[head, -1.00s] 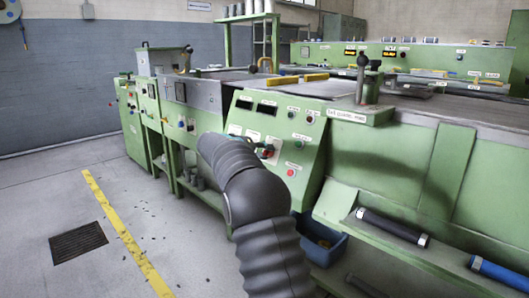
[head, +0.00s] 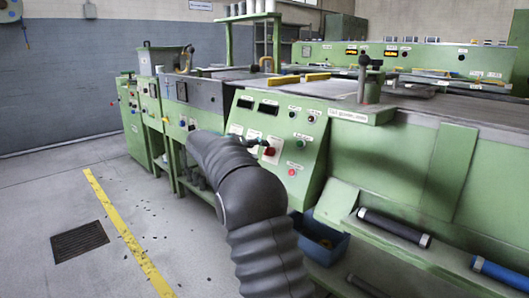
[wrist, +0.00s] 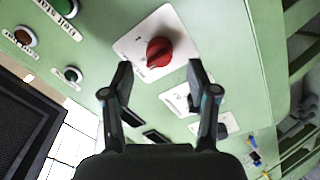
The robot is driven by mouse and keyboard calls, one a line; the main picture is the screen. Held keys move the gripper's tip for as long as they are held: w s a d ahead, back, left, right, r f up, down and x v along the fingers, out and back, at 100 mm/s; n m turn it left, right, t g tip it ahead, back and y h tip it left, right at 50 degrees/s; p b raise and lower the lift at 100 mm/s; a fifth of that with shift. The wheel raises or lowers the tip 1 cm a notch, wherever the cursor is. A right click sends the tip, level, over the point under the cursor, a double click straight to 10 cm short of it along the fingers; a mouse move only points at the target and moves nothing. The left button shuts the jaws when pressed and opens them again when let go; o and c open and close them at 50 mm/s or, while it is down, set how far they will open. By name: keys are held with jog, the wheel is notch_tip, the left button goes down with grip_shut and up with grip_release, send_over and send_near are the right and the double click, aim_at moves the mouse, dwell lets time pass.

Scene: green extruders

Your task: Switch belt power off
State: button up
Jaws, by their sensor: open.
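A red rotary knob (wrist: 158,51) on a white square plate sits on the sloped green control panel (wrist: 245,50). In the wrist view it lies just beyond and between my fingertips, with no visible contact. My gripper (wrist: 160,73) is open and empty, its two black fingers apart and facing the panel. In the head view the red knob (head: 270,151) shows at the panel's lower left, beside my black sleeved arm, which hides most of my gripper. I cannot read the knob's label or tell its switch position for sure.
A blue bin (head: 320,243) stands under the machine.

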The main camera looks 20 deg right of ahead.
jog(key=v, duration=0.8)
jog(key=s+a+f+n+g+y, duration=0.1)
jog(key=s+a+f+n+y, duration=0.2)
jog(key=f, duration=0.4)
jog(key=s+a+f+n+y, duration=0.2)
jog(key=s+f+y, duration=0.1)
jog(key=s+f, duration=0.3)
jog(key=s+a+r+y+p, duration=0.1)
jog(key=s+a+y, duration=0.1)
jog(key=s, duration=1)
jog(key=s+a+r+m+t+y+p, duration=0.1)
jog(key=s+a+r+y+p, duration=0.1)
jog(key=s, duration=1)
jog(key=s+a+r+m+t+y+p, duration=0.1)
jog(key=s+a+y, duration=0.2)
jog(key=s, duration=1)
jog(key=shift+r, duration=0.2)
